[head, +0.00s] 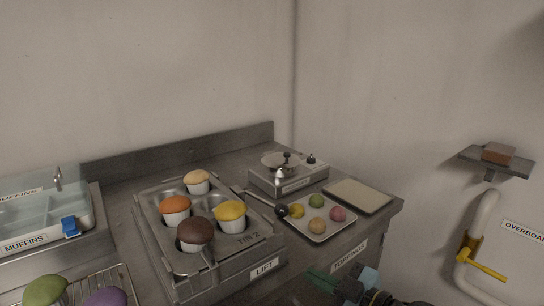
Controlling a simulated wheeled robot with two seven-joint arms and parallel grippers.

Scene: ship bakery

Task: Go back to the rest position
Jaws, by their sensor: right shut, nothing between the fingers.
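My right gripper (328,281) shows at the bottom edge of the head view, right of the middle, in front of the counter near the "TOPPINGS" label. It is shut and empty, with its dark arm coming in from the bottom right. It is apart from the muffin tin and the toppings tray. My left gripper is not in view.
A muffin tin (164,254) holds several muffins. A toppings tray (318,238) carries several coloured balls. A small burner (300,182) with a pan and a beige board (357,196) stand behind. A clear muffin box (30,238) is left. A yellow-handled pipe (487,262) is right.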

